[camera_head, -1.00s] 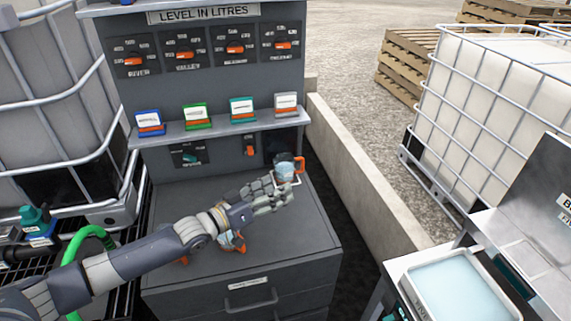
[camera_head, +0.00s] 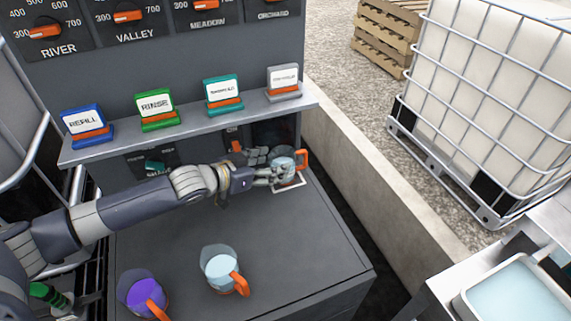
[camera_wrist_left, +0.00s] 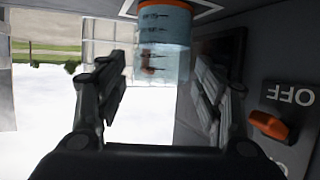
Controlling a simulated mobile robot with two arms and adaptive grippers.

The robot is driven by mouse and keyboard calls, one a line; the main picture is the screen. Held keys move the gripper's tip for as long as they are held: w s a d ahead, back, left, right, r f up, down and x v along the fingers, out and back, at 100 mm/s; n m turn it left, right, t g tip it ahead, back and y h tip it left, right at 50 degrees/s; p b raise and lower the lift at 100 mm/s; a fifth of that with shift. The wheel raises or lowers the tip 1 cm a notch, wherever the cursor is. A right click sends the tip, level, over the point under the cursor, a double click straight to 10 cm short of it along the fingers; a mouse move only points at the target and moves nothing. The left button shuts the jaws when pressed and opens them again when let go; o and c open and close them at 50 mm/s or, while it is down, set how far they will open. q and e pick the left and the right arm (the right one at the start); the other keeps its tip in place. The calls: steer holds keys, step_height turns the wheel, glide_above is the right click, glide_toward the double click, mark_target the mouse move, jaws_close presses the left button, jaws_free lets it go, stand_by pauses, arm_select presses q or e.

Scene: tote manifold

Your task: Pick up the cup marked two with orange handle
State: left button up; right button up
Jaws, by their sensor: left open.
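A clear cup with pale blue liquid and an orange handle (camera_head: 282,168) stands in a white outlined square at the cabinet top's back right corner. My left gripper (camera_head: 262,168) is open just left of it, partly covering it. In the left wrist view, which is upside down, the cup (camera_wrist_left: 163,55) shows ahead between the two spread fingers (camera_wrist_left: 160,95). Another pale blue cup with an orange handle (camera_head: 219,268) and a purple-filled one (camera_head: 140,290) stand nearer the front. I cannot read a number on any cup. My right gripper is not in view.
A shelf (camera_head: 190,127) with blue, green, teal and grey labelled blocks overhangs the back of the cabinet top (camera_head: 290,245). An OFF switch with an orange knob (camera_wrist_left: 270,126) is close beside the gripper. A low concrete wall (camera_head: 370,190) runs along the right.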

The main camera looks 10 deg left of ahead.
mark_target(274, 163)
arm_select(q)
steer(key=shift+w+d+f, duration=0.2)
steer(key=shift+w+d, duration=0.15)
steer(key=shift+w, duration=0.1)
steer(key=shift+w+f, duration=0.15)
steer(key=shift+w, duration=0.05)
steer(key=shift+p+x, duration=0.35)
steer(key=shift+x, duration=0.55)
steer(key=x, duration=0.3)
steer(key=shift+s+a+f, duration=0.1)
steer(key=shift+f, duration=0.2)
steer(key=shift+w+f, duration=0.15)
steer(key=shift+w, duration=0.05)
steer(key=c, duration=0.9)
steer(key=shift+p, duration=0.3)
steer(key=shift+c, duration=0.5)
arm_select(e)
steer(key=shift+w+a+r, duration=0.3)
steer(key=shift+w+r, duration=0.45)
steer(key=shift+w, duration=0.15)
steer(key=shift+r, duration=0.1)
